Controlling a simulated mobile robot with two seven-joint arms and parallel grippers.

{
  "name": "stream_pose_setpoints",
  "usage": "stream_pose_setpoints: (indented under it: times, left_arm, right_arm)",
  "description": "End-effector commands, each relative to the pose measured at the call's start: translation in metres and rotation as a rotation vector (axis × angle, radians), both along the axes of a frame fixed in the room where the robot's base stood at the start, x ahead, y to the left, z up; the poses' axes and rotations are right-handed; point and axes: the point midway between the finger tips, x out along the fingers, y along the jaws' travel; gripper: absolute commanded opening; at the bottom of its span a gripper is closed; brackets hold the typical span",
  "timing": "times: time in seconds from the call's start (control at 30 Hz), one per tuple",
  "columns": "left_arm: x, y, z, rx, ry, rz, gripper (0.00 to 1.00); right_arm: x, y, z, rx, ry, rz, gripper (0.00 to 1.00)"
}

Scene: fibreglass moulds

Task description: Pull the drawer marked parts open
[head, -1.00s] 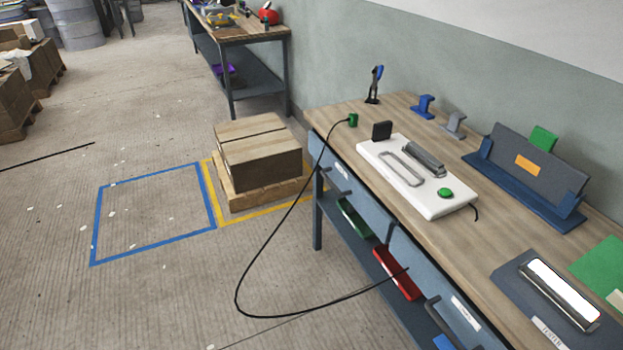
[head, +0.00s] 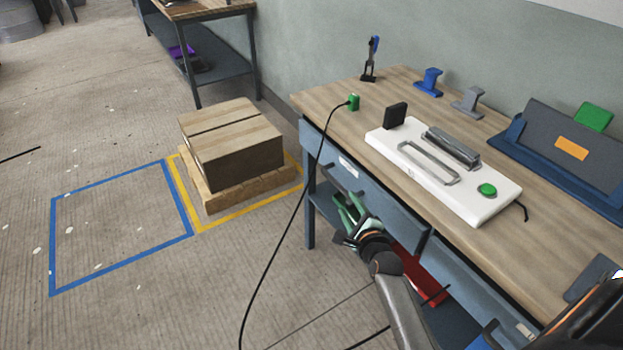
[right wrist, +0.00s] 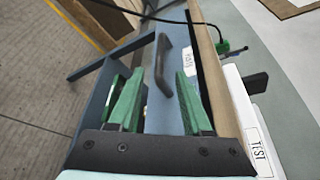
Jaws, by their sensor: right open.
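The parts drawer (head: 385,205) is the left blue drawer under the workbench top, and it looks shut. Its white label (head: 348,167) shows in the head view; in the right wrist view the label (right wrist: 190,58) seems to read "Parts". My right gripper (head: 347,208) is in front of this drawer, partly covering it. In the right wrist view my right gripper (right wrist: 158,78) is open, with green fingers on either side of the dark bar handle (right wrist: 163,65). The handle appears beyond the fingertips; I cannot tell whether they touch it. My left gripper is out of view.
A second blue drawer (head: 470,285) is to the right. A red bin (head: 425,285) sits on the shelf below. A black cable (head: 297,205) hangs from the bench's left end to the floor. A boxed pallet (head: 235,150) stands left; the blue-taped floor square (head: 120,225) is empty.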

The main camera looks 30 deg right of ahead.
Motion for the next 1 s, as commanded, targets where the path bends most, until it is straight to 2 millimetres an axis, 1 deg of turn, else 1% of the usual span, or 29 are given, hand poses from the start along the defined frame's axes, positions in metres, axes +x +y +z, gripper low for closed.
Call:
stream_pose_setpoints:
  times: [0.17,0.3,0.4,0.67,0.8,1.0]
  left_arm:
    - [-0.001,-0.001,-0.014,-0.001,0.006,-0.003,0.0]
    - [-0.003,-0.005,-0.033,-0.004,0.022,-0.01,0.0]
    - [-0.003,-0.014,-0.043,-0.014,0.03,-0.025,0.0]
    - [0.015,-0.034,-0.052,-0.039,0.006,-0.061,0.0]
    - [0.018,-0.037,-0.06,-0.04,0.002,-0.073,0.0]
    - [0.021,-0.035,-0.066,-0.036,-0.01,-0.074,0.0]
  right_arm:
    - [0.014,-0.004,-0.006,0.008,-0.005,-0.003,0.5]
    - [0.034,-0.008,-0.013,0.006,-0.005,-0.001,0.5]
    - [0.049,-0.012,-0.017,0.006,-0.005,-0.002,0.5]
    - [0.084,-0.021,-0.025,0.003,-0.003,-0.001,0.5]
    - [0.099,-0.025,-0.028,0.004,-0.002,-0.001,0.5]
    - [0.113,-0.028,-0.029,0.004,-0.003,-0.001,0.5]
